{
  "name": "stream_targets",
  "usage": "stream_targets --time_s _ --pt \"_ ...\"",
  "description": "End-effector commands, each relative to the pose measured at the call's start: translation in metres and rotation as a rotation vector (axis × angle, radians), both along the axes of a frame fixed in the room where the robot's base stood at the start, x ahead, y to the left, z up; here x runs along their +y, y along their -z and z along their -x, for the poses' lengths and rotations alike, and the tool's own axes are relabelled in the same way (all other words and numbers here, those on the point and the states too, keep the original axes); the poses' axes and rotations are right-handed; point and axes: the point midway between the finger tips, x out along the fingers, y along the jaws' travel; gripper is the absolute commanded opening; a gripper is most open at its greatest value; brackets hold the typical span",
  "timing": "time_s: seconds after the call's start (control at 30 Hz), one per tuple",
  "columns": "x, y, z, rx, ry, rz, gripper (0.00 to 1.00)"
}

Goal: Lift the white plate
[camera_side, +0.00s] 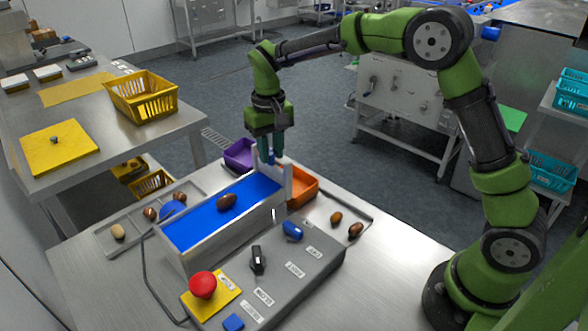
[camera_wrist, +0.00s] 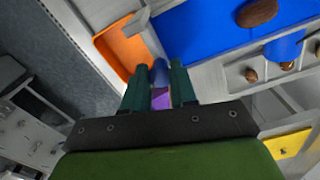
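A pale upright plate (camera_side: 287,181), the likeliest white plate, stands across the far end of the blue belt (camera_side: 205,222). A blue handle-like piece (camera_side: 271,160) shows at my gripper's fingertips, above the belt end. My gripper (camera_side: 270,152) points down there. In the wrist view, the blue piece (camera_wrist: 160,72) sits between the two dark green fingers of my gripper (camera_wrist: 159,82). A narrow gap seems to show on each side of it, so the fingers look open around it. Its join to the plate is hidden.
A brown date (camera_side: 227,201) lies on the belt. A purple bin (camera_side: 239,154) and an orange bin (camera_side: 302,187) flank the belt end. A control box with a red button (camera_side: 202,285) stands in front. Dates lie in side trays.

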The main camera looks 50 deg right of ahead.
Motion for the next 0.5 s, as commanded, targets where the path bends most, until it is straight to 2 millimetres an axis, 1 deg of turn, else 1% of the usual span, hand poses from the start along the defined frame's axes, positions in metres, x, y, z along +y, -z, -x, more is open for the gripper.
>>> stream_targets --time_s 0.03,0.1,0.33,0.43,0.5 --pt "0.000 0.000 0.000 0.000 0.000 0.000 0.08" --pt "0.000 0.000 0.000 0.000 0.000 0.000 0.00" --pt "0.000 -0.002 0.000 -0.001 0.000 0.000 0.00" --pt "0.000 -0.014 -0.001 -0.004 0.000 0.001 0.00" --pt "0.000 -0.027 -0.002 -0.005 -0.001 0.000 0.00"
